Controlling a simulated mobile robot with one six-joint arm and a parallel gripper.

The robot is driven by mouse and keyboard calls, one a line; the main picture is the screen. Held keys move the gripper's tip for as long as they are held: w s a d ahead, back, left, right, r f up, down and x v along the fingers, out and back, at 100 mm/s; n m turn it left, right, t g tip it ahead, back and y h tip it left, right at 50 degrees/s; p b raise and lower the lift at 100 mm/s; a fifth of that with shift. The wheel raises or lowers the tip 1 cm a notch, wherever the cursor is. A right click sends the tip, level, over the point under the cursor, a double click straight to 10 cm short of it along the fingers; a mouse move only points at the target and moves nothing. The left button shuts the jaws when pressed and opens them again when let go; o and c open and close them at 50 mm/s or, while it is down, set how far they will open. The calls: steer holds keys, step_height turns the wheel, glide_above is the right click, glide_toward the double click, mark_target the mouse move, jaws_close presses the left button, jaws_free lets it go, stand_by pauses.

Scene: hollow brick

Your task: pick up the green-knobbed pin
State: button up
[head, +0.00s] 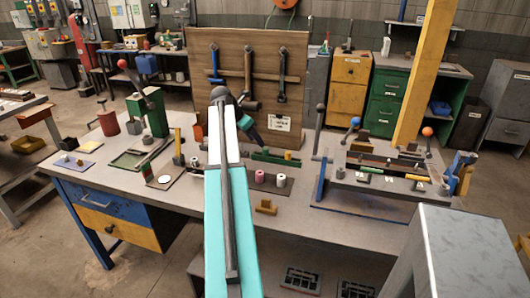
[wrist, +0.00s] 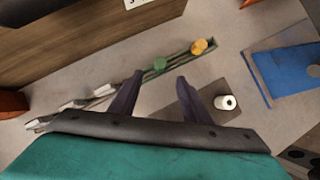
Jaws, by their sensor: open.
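The green-knobbed pin shows its round green knob (wrist: 160,64) in the wrist view, at the narrow green rack (wrist: 182,56). Its shaft is not visible. A yellow knob (wrist: 199,46) sits just to its right on the same rack. My gripper (wrist: 160,77) is open and empty, with its two dark fingers apart and the green knob showing just beyond the gap between their tips. In the head view my gripper (head: 251,137) hangs by the green rack (head: 275,156), in front of the wooden tool board. The knob is too small to make out clearly there.
A white spool (wrist: 226,102) stands on a brown mat in front of the rack, with a pink spool (head: 259,177) beside it. The wooden board (head: 220,62) rises behind. A fixture on a blue base (head: 358,205) stands to the right.

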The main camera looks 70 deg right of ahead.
mark_target(265, 149)
steer(key=shift+x, duration=1.3)
steer(key=shift+d, duration=0.1)
steer(key=shift+s+d+p+x, duration=0.2)
steer(key=shift+p+x, duration=0.45)
steer(key=shift+x, duration=1.25)
steer(key=shift+s+d+f, duration=0.15)
steer(key=shift+d+f, duration=0.1)
steer(key=shift+f, duration=0.15)
jaws_close()
